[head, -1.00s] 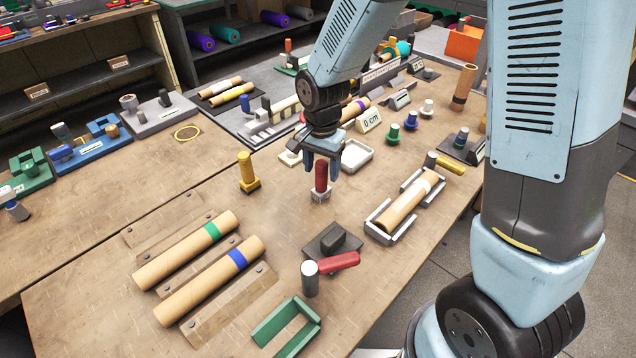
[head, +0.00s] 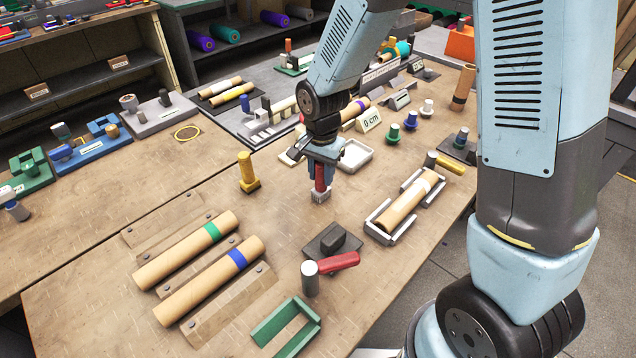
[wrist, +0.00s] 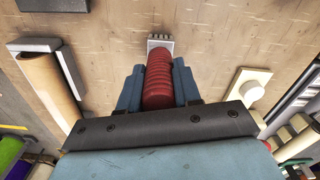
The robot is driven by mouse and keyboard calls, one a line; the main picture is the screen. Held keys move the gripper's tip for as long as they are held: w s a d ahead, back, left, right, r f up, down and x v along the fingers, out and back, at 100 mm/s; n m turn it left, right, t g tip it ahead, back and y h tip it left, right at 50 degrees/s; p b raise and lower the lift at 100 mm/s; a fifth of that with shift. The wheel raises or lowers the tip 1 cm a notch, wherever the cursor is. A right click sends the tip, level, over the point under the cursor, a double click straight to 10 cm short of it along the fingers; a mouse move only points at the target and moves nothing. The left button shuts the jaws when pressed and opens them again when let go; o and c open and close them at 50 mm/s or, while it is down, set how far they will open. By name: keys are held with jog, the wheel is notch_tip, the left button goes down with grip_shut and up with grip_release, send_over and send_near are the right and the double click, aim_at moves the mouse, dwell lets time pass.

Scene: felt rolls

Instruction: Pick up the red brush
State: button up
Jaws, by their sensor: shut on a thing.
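The red brush (head: 320,180) stands upright on the bench, its red handle above a pale grey bristled foot. My gripper (head: 323,170) is over it from above, with its blue fingers shut on the handle. In the wrist view the ribbed red handle of the brush (wrist: 159,85) lies between the two blue fingers of my gripper (wrist: 158,88), one on each side. The bristled end shows beyond the fingertips. The foot looks to be at bench level; I cannot tell whether it touches.
A yellow-handled tool (head: 247,172) stands to the left. A cardboard roll (head: 403,205) lies in a grey cradle to the right. A dark block (head: 332,242) and a red-handled tool (head: 338,262) are in front. A white tray (head: 357,155) is behind.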

grip_shut()
jog(key=shift+r, duration=0.5)
notch_tip(320, 180, up, 2)
jog(key=shift+r, duration=0.2)
jog(key=s+d+r, duration=0.6)
jog(key=s+r, duration=0.3)
jog(key=s, duration=0.3)
jog(key=shift+s+r, duration=0.3)
